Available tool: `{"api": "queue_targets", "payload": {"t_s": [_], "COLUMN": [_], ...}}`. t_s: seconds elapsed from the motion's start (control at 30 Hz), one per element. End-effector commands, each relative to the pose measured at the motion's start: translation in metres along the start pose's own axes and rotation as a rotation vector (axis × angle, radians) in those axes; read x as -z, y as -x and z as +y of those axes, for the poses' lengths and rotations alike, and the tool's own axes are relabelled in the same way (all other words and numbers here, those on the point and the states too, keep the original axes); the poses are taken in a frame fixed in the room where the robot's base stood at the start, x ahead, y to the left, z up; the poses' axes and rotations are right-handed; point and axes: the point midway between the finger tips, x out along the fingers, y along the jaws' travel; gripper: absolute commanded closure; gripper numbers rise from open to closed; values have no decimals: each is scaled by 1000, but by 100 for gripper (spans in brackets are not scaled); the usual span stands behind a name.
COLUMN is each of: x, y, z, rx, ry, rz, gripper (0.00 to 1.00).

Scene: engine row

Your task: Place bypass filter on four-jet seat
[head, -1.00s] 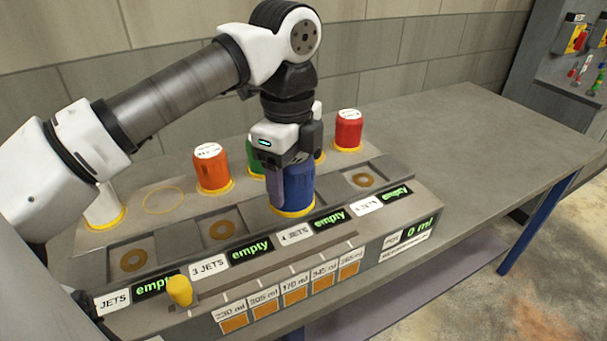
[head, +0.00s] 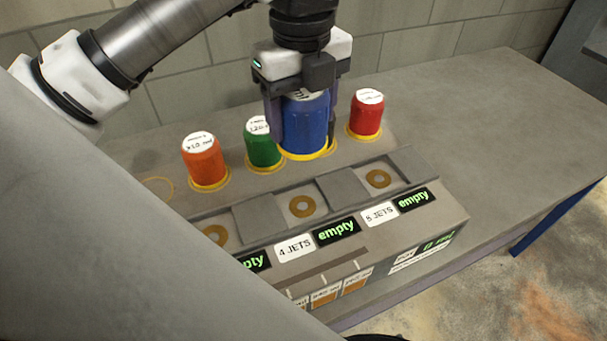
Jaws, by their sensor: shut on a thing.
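My gripper (head: 303,105) is shut on a blue ribbed filter (head: 307,125) with a white top label, which I take as the bypass filter. It is upright with a yellow rim at its bottom. It appears in line with the back row, between the green and red filters; I cannot tell whether it hangs above the deck or touches it. A yellow ring edge shows beside its lower right. The four-jet seat (head: 302,206), a recess with a brass ring behind the "4 JETS" label (head: 295,247), is bare. Its display (head: 337,230) reads "empty".
Orange (head: 204,160), green (head: 263,146) and red (head: 367,115) filters stand close by in the back row. The five-jet seat (head: 378,179) is bare. A seat to the left (head: 215,235) is partly hidden by my arm. The bench (head: 480,130) is clear at right.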

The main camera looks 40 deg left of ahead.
Motion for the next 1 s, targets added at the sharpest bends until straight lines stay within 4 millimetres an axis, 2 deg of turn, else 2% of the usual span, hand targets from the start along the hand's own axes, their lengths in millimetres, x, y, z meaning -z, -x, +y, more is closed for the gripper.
{"api": "queue_targets", "payload": {"t_s": [0.03,0.2,0.33,0.43,0.67,0.9,1.0], "x": [0,0,0,0,0,0,0], "y": [-25,-69,-97,-111,-124,-159,-160], "z": [0,0,0,0,0,0,-1], "rx": [1,2,2,2,1,2,2], "ry": [-1,0,0,2,2,2,2], "rz": [1,1,1,0,-1,0,-2], "gripper": [72,72,72,72,72,72,72]}}
